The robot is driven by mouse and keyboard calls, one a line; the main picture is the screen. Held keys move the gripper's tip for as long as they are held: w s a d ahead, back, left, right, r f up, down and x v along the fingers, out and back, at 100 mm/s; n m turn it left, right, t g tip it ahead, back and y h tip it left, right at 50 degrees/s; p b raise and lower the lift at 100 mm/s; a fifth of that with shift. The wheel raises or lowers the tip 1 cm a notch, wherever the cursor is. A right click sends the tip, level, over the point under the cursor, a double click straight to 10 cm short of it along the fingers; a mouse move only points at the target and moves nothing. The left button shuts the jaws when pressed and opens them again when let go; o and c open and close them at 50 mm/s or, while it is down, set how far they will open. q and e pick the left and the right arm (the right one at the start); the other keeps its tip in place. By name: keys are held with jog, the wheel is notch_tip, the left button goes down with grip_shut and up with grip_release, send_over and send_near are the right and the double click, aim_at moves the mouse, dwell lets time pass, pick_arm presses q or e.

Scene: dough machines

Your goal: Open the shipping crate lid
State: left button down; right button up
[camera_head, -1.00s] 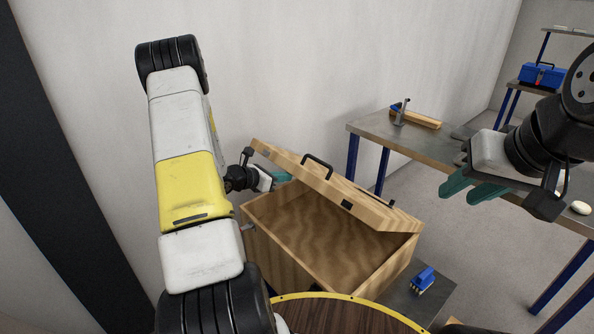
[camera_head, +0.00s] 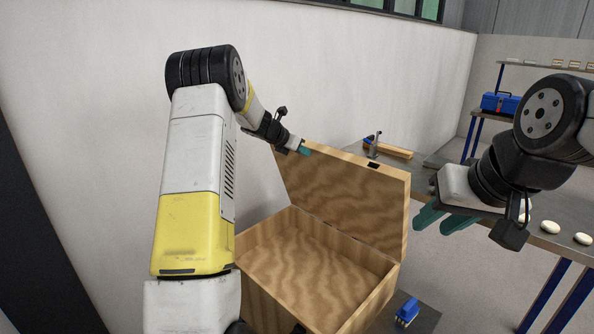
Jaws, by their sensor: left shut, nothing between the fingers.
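The wooden shipping crate (camera_head: 372,306) stands in the lower middle with its empty inside in view. Its lid (camera_head: 350,202) is swung up to roughly upright along the far edge, its inner face towards me. A dark latch plate (camera_head: 373,165) sits at the lid's top edge. The lid's handle is not in view. My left gripper (camera_head: 305,150) is shut with nothing between its teal fingers, at the lid's upper left corner; I cannot tell whether it touches. My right gripper (camera_head: 445,219) is in front of the table at the right, apart from the crate; its teal fingers are spread and empty.
A metal-topped table (camera_head: 430,183) stands behind the lid, with a clamp-like tool (camera_head: 373,146) and a wooden piece (camera_head: 396,152). Pale round dough pieces (camera_head: 550,227) lie at its right. A blue toolbox (camera_head: 500,103) sits further back.

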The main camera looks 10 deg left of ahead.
pick_arm(q)
jog(key=w+d+r, duration=0.1)
jog(key=w+d, duration=0.1)
jog(key=w, duration=0.1)
jog(key=w+d+r, duration=0.1)
jog(key=w+d, duration=0.1)
jog(key=w, duration=0.1)
jog(key=w+d+r, duration=0.1)
jog(key=w+d, duration=0.1)
jog(key=w, duration=0.2)
jog(key=shift+d+r, duration=0.2)
jog(key=shift+d, duration=0.15)
